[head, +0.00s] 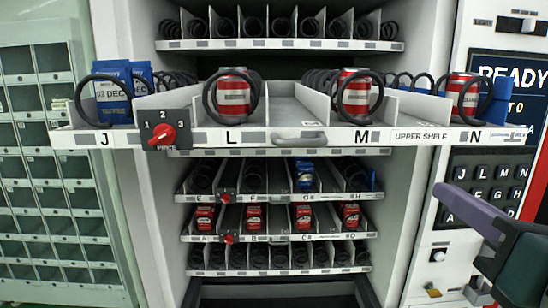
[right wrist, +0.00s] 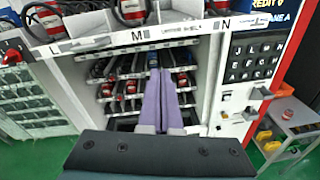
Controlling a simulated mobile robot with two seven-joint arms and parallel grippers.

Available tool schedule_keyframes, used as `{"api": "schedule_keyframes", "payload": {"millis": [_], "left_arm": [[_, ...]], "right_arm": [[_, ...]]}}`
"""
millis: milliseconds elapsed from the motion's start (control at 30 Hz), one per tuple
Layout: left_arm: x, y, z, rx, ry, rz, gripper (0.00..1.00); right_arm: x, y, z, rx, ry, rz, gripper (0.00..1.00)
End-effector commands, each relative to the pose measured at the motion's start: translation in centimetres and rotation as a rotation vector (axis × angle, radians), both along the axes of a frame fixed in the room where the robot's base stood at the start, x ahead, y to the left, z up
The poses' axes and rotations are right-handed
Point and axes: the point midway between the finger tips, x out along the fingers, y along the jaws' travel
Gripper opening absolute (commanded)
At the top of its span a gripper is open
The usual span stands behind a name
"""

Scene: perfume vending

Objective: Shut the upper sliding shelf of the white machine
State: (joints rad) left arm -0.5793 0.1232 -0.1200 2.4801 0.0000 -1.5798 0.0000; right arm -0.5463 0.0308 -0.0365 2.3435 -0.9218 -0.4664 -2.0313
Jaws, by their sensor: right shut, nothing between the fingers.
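The upper sliding shelf (head: 255,137) sticks out from the white machine (head: 420,60) in the head view, well forward of the racks above and below. Its front carries the letters J, L, M and N, an "UPPER SHELF" label, a grey handle (head: 299,139) and a red knob (head: 161,134). In the right wrist view the shelf front (right wrist: 110,41) crosses the top. My left gripper is not in view.
Coils on the shelf hold red cans (head: 233,97) and blue packs (head: 112,95). Lower racks sit inside the machine. A keypad (head: 487,185) and display (head: 510,85) are at right. Grey lockers (head: 40,130) stand left. A side table (right wrist: 295,125) stands right in the right wrist view.

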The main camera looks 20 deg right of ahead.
Motion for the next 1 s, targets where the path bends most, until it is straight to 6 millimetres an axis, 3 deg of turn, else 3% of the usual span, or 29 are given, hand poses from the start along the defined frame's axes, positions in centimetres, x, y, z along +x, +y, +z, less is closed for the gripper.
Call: {"api": "schedule_keyframes", "payload": {"millis": [100,267,733,1000], "left_arm": [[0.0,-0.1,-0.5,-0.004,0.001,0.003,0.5],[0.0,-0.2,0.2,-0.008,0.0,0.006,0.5],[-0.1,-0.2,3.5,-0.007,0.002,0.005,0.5],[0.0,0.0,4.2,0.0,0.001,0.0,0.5]], "right_arm": [[0.3,0.6,0.4,-0.175,0.003,0.037,0.0],[1.2,0.6,0.9,-0.229,0.002,0.049,0.0],[10.0,-2.0,1.1,-0.219,0.001,0.045,0.0],[13.1,-2.9,0.9,-0.22,0.002,0.046,0.0]]}}
